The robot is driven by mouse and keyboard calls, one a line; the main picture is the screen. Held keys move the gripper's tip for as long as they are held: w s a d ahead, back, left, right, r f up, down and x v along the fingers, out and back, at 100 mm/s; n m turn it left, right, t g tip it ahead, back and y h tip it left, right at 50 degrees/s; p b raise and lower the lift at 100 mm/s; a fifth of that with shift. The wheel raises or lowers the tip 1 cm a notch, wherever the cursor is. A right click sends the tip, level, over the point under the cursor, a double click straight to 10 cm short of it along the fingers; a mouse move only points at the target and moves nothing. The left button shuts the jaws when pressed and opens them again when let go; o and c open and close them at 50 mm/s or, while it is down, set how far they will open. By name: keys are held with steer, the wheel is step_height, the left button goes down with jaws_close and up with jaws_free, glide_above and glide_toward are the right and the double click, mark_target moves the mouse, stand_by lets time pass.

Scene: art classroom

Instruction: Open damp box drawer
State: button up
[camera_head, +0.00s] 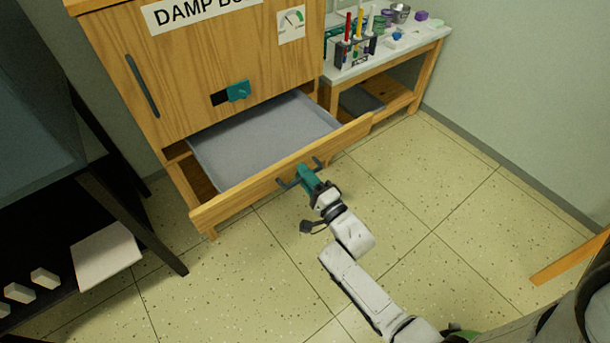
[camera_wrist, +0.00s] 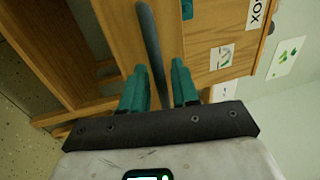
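The damp box is a wooden cabinet (camera_head: 215,70) with a sign on its front. Its lower drawer (camera_head: 240,198) stands pulled well out, and a grey lining or tray (camera_head: 260,140) shows inside. The drawer's dark bar handle (camera_head: 287,185) is on its front. My gripper (camera_head: 305,172) is at the middle of this handle. In the wrist view the handle (camera_wrist: 150,35) runs between the two teal fingers of my gripper (camera_wrist: 159,75), which are close in on either side of it. Contact on both sides is hard to make out.
A white-topped table (camera_head: 400,45) with test tubes and small pots stands right of the cabinet. A dark rack (camera_head: 120,190) with a white slab (camera_head: 105,256) stands at the left. The speckled floor (camera_head: 450,200) is clear in front and to the right. A wooden piece (camera_head: 568,260) shows at the right edge.

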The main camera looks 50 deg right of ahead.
steer(key=shift+s, duration=0.1)
steer(key=p+v, duration=0.1)
steer(key=v, duration=0.9)
steer(key=shift+s, duration=0.3)
steer(key=shift+a, duration=0.1)
steer(key=w+a+f+n+g+y, duration=0.25)
steer(key=a+f+n+g, duration=0.2)
steer(key=n+g, duration=0.5)
steer(key=s+a+r+n+g+y, duration=0.1)
steer(key=s+a+r+n+g, duration=0.3)
steer(key=s, duration=0.3)
steer(key=s+a+r+n+g+y, duration=0.2)
steer(key=s+n+g, duration=0.3)
steer(key=s+n, duration=0.2)
step_height(320, 180, up, 18)
steer(key=p, duration=1.8)
steer(key=shift+a, duration=0.2)
